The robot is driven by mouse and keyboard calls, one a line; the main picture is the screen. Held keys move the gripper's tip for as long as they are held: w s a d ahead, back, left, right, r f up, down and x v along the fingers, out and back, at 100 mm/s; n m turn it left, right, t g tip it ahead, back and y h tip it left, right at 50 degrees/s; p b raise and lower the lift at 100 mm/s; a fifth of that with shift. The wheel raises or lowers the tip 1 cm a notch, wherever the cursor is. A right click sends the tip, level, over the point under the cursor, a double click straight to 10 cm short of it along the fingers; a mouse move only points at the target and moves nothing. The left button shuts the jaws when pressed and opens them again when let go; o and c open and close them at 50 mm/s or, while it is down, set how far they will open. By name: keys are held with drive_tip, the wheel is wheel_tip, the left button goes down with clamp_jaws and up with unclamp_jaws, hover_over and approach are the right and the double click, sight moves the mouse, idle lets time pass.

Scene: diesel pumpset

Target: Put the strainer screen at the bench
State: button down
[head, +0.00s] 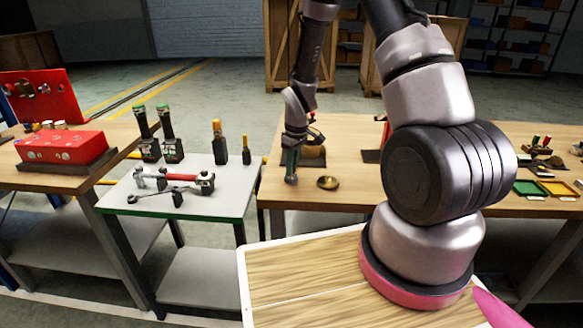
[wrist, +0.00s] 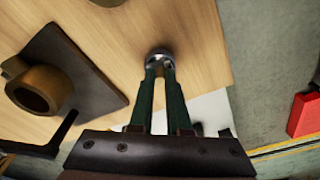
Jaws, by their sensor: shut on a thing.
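My gripper (wrist: 160,68) has two slim dark green fingers, shut on a small grey round metal piece that I take to be the strainer screen (wrist: 158,54). The fingers hide part of it. In the head view my gripper (head: 291,168) points down near the front left corner of the wooden bench (head: 345,128), with the strainer screen (head: 291,180) at its tips. I cannot tell whether the piece touches the bench top or hangs just above it. A brass dish (head: 328,183) lies on the bench just right of it.
A brass hollow fitting (wrist: 38,90) stands on a dark plate (wrist: 78,62) beside my gripper. Green and orange trays (head: 558,188) lie at the bench's right. A white-topped table (head: 225,201) with tools and a bench with a red block (head: 63,148) stand left.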

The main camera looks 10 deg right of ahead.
drive_tip(key=shift+f, duration=0.3)
drive_tip(key=c, duration=0.8)
unclamp_jaws()
drive_tip(key=shift+r, duration=3.45)
